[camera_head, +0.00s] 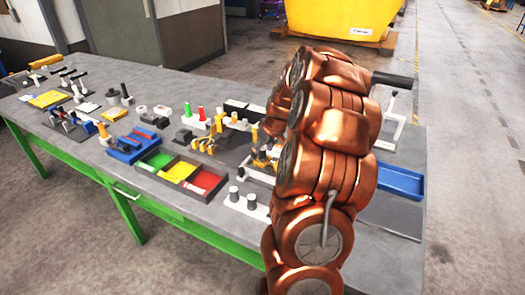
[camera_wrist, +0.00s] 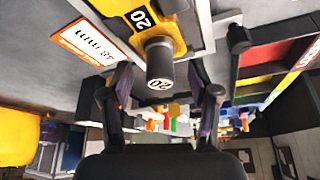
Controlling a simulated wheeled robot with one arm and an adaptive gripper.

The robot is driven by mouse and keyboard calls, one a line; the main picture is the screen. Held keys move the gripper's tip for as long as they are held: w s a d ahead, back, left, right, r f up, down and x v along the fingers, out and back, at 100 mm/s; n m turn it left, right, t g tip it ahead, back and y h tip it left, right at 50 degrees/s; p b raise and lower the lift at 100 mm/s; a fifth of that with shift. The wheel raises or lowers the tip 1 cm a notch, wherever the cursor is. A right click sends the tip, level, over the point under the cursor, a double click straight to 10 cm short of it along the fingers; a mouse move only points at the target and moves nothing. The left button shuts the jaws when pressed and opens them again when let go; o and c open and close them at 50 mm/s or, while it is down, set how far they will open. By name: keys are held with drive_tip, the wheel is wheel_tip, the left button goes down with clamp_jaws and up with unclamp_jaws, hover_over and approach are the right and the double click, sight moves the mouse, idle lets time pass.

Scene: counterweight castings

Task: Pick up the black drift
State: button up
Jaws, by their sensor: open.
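My gripper (camera_wrist: 161,72) is open in the wrist view, its two dark fingers apart. A dark grey cylinder (camera_wrist: 159,58) with 20 on its pale end face shows between and just beyond the fingertips. It stands out from a yellow plate (camera_wrist: 172,22) also marked 20. I see no finger closed on it. I cannot tell whether this cylinder is the black drift. Another dark, round-headed post (camera_wrist: 238,36) is to the right of the fingers. In the head view my copper-coloured arm hides my gripper and part of the bench.
The grey bench (camera_head: 95,165) carries several tools and holders. A tray with green, yellow and red compartments (camera_head: 180,172) lies left of my arm, a blue tray (camera_head: 400,181) right of it. A white label (camera_wrist: 88,45) is beside the yellow plate. A yellow bin (camera_head: 345,20) stands behind.

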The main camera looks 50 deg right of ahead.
drive_tip(key=shift+w+f, duration=0.1)
drive_tip(key=shift+f, duration=0.25)
drive_tip(key=shift+c, duration=0.4)
clamp_jaws()
